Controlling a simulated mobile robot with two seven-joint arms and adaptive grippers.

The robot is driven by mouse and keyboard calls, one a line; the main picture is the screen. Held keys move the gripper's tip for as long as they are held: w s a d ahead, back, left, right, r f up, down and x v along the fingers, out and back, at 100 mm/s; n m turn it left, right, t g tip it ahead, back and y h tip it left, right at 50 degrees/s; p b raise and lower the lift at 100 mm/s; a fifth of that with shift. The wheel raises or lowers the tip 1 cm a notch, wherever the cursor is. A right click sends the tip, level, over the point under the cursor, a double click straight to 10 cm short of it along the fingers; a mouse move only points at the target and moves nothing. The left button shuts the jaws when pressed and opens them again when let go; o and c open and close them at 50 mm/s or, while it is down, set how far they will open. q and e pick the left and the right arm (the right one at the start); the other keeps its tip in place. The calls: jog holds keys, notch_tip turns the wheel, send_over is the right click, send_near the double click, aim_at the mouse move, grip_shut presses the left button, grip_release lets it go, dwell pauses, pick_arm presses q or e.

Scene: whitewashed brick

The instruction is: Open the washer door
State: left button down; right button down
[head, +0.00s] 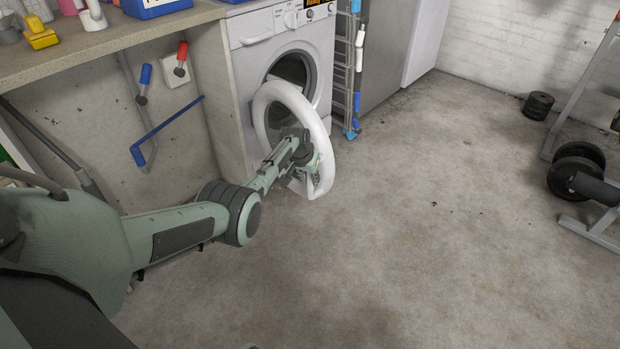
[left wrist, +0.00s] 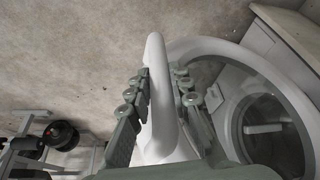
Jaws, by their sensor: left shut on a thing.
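My left gripper (head: 305,165) is at the door's rim. In the left wrist view the fingers of my left gripper (left wrist: 159,95) lie on both sides of the white door rim (left wrist: 156,60), shut on it. The washer's opening (left wrist: 265,125) shows at the right of that view. My right gripper is not in view.
A wooden counter (head: 120,38) holds bottles and blue boxes on the left. A folded ladder (head: 348,75) and a grey cabinet (head: 388,50) stand right of the washer. Weights (head: 576,172) and a rack are at the far right. The concrete floor (head: 430,200) between is clear.

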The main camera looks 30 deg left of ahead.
pick_arm(q)
jog(key=shift+a+r, duration=0.15)
jog(key=shift+a, duration=0.15)
jog(key=c, duration=1.6)
grip_release()
jog(key=shift+o, duration=1.2)
jog(key=shift+d, duration=0.1)
jog(key=v, duration=1.1)
jog(key=shift+s+r, duration=0.25)
jog(key=shift+r, duration=0.1)
jog(key=s+d+f+m+y, duration=0.1)
jog(key=s+d+f, duration=0.2)
jog(key=s+f, duration=0.45)
jog(key=s+d+f+m, duration=0.15)
jog(key=s+f, duration=0.25)
jog(key=s, duration=0.7)
jog(key=s+d+f, duration=0.1)
jog(key=s+d, duration=0.2)
jog(key=s, duration=0.5)
jog(key=s+d+f+g, duration=0.1)
jog(key=s+d, duration=0.3)
jog(key=s, duration=0.4)
jog(key=shift+s, duration=0.35)
